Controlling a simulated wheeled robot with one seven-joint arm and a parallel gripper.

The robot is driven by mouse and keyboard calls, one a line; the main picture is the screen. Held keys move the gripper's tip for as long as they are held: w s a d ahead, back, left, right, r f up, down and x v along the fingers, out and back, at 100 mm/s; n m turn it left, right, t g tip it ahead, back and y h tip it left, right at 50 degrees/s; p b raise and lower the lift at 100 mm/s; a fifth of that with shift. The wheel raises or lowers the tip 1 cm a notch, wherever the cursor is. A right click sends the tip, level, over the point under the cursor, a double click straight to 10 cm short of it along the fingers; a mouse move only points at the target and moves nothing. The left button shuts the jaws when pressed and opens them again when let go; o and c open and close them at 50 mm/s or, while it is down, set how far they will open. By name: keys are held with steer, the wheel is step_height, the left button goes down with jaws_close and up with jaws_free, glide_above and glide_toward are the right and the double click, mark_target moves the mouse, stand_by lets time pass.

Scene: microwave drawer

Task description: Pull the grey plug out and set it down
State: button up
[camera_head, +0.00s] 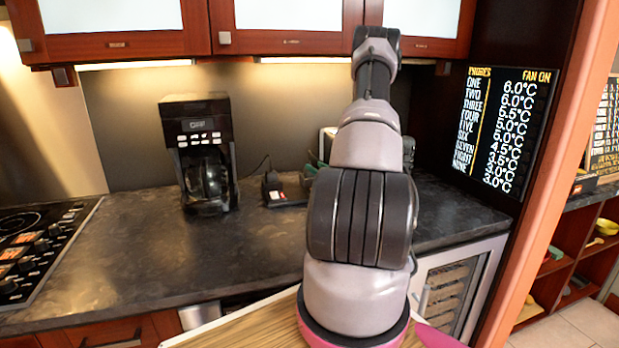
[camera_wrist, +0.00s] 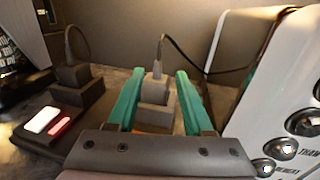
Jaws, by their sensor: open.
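The grey plug (camera_wrist: 155,90) stands upright in the wrist view, with a cord rising from its top. It appears seated in the dark power strip (camera_wrist: 35,140); the plug's base is partly hidden. My gripper (camera_wrist: 158,75) is open, with one green finger on each side of the plug. A small gap shows on both sides, and the fingers do not visibly press on it. In the head view my arm hides the plug, and only a bit of green finger (camera_head: 313,160) shows. The power strip also shows in the head view (camera_head: 290,190).
A black plug (camera_wrist: 74,72) sits in the strip to the left. A white appliance with knobs (camera_wrist: 275,95) stands close on the right. A coffee maker (camera_head: 200,150) stands left of the strip. The counter (camera_head: 120,255) is clear in front and left.

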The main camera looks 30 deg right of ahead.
steer(key=w, duration=0.4)
steer(key=shift+w, duration=0.3)
steer(key=shift+c, duration=0.3)
jaws_close()
stand_by(0.9)
